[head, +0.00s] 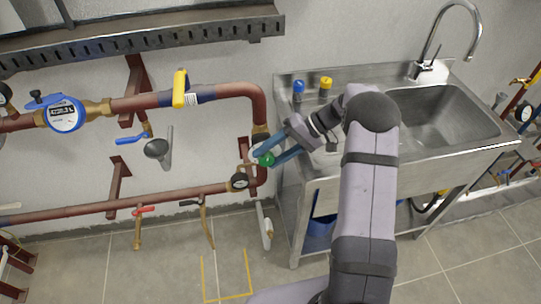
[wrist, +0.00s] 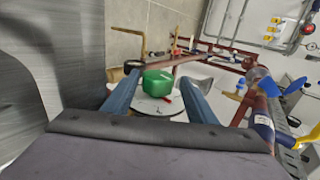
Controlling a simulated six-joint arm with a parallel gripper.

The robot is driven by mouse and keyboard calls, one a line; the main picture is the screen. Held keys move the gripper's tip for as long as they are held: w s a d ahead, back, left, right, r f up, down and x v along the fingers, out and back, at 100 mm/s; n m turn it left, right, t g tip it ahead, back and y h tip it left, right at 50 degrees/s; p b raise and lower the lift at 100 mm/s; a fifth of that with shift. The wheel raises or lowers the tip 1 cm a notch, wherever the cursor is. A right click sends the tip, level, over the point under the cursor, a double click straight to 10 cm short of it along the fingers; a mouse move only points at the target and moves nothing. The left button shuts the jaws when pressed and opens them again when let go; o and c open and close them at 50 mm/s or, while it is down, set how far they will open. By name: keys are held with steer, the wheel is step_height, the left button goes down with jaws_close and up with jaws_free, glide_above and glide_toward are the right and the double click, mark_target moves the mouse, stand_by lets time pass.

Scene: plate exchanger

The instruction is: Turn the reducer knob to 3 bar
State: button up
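The green reducer knob (head: 266,159) sits on the red-brown pipework left of the sink. It also shows in the wrist view (wrist: 158,83), above a round white gauge face (wrist: 160,108) with a red needle. The gauge's scale is too small to read.
A steel sink (head: 440,115) stands right of the pipes, with blue and yellow taps (head: 326,83) on its back ledge. A yellow valve handle (head: 180,88) and a blue water meter (head: 64,113) are on the upper pipe. Open floor (head: 180,265) lies below.

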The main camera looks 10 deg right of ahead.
steer(key=shift+d+f, duration=0.1)
steer(key=shift+f, duration=0.15)
steer(key=shift+r, duration=0.1)
